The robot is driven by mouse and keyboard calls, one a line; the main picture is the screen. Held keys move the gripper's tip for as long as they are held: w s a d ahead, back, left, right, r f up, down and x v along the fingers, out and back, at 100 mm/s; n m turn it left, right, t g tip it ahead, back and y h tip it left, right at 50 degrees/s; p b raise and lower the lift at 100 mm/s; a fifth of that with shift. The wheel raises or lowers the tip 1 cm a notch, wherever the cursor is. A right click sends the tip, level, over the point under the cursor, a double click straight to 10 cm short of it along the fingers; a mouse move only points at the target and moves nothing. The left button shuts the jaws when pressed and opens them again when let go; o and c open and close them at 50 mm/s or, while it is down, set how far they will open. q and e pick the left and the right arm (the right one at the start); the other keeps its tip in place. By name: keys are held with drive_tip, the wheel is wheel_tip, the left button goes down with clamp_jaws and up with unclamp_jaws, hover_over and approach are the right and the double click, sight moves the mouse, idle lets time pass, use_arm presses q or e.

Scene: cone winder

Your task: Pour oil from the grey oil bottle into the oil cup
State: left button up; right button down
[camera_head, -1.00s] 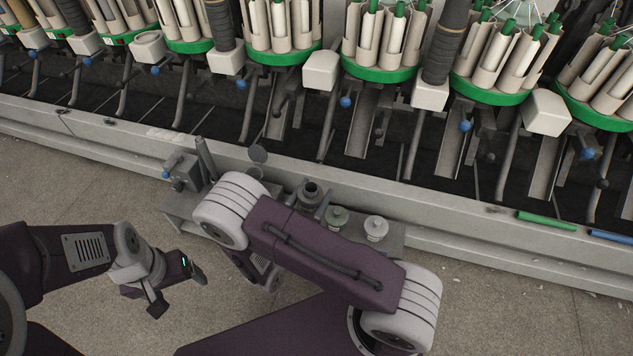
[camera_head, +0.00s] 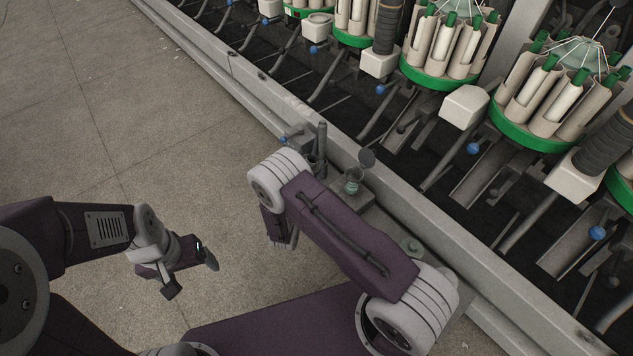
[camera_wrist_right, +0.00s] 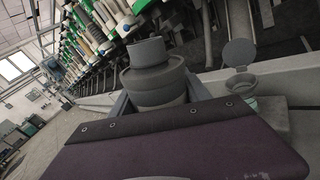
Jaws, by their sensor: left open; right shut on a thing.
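The grey oil bottle (camera_wrist_right: 155,76) fills the middle of the right wrist view, its neck upward in that picture. My right gripper (camera_wrist_right: 160,106) is shut on it, with a finger at either side. No flowing oil shows. My left gripper (camera_head: 191,277) is open and empty above the floor.
A green-topped jar (camera_head: 412,245) is further along the ledge, partly behind my arm. The cone winder's bobbin rings (camera_head: 440,72) line the back. Floor at left is clear.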

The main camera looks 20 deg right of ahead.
drive_tip(key=w+d+f+m+b, duration=0.3)
drive_tip(key=w+d+m, duration=0.1)
drive_tip(key=d+m, duration=0.2)
drive_tip(key=w+d+f+m+b, duration=0.3)
drive_tip(key=d+m, duration=0.3)
drive_tip(key=m, duration=0.3)
drive_tip(key=shift+w+d+f+g+h, duration=0.3)
drive_tip(key=shift+w+f+h, duration=0.1)
drive_tip(key=shift+f, duration=0.05)
idle(0.4)
idle(1.9)
